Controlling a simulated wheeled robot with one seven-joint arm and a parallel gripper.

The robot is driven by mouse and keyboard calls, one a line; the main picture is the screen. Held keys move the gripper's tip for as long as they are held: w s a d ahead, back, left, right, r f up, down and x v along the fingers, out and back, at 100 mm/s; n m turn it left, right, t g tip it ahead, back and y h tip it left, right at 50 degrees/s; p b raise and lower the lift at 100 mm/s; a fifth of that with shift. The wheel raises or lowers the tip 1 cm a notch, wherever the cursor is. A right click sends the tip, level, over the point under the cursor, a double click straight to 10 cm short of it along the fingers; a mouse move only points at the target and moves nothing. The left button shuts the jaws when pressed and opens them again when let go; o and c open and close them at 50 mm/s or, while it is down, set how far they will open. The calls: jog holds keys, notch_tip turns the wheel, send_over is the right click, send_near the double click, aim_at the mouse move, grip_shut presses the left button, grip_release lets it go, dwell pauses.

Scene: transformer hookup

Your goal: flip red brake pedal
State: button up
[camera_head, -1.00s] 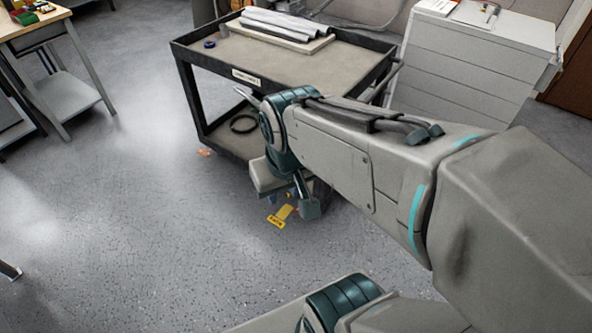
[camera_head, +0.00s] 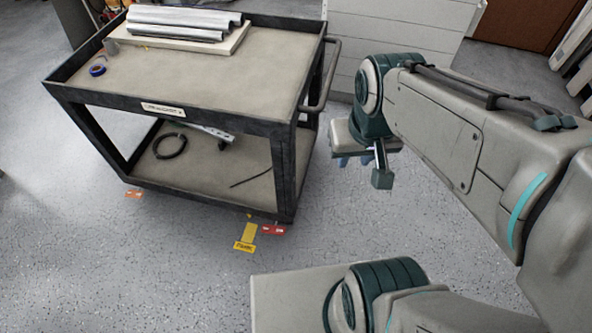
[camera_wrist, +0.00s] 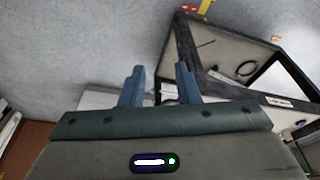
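The red brake pedal (camera_head: 273,229) is low at the cart's near right corner, just above the floor, beside a yellow pedal (camera_head: 246,236). My gripper (camera_head: 353,161) is right of the cart in the head view, pointing down and apart from the pedal. In the wrist view my gripper (camera_wrist: 160,70) has its two blue fingers apart with nothing between them.
The cart (camera_head: 290,150) carries rolled sheets (camera_head: 180,20) and a blue tape roll (camera_head: 97,70) on top, with a black coil (camera_head: 170,146) below. An orange pedal (camera_head: 134,194) is at its left corner. Grey drawers (camera_head: 400,35) stand behind. The floor in front is clear.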

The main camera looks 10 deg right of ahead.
jog(key=w+a+f+n+g+h+b, duration=0.1)
jog(key=w+f+n+h+b, duration=0.35)
jog(key=f, duration=0.65)
jog(key=w+a+f+n+g+h+b, duration=0.1)
jog(key=w+a+f+n+h+b, duration=0.1)
jog(key=w+f+n+b, duration=0.7)
jog(key=w+a+f+n+g+h+b, duration=0.15)
jog(key=f+n+h+b, duration=0.35)
jog(key=f, duration=0.9)
jog(key=w+a+f+n+t+h+b, duration=0.1)
jog(key=w+a+f+n+t+b, duration=0.2)
jog(key=f+n, duration=0.65)
jog(key=w+a+f+n+t+h+b, duration=0.1)
jog(key=a+f+n+t+b, duration=0.4)
jog(key=f, duration=0.9)
jog(key=a+f+n+t+b, duration=0.3)
jog(key=f+n+b, duration=0.25)
jog(key=f, duration=0.75)
jog(key=n+t+y+b, duration=0.7)
jog(key=n+b, duration=0.3)
jog(key=n, duration=0.4)
send_near(282, 230)
jog(key=shift+g, duration=0.25)
jog(key=x, duration=0.8)
jog(key=shift+w+f, duration=0.15)
jog(key=shift+w, duration=0.05)
jog(key=shift+x, duration=0.75)
jog(key=shift+c, duration=0.3)
grip_shut()
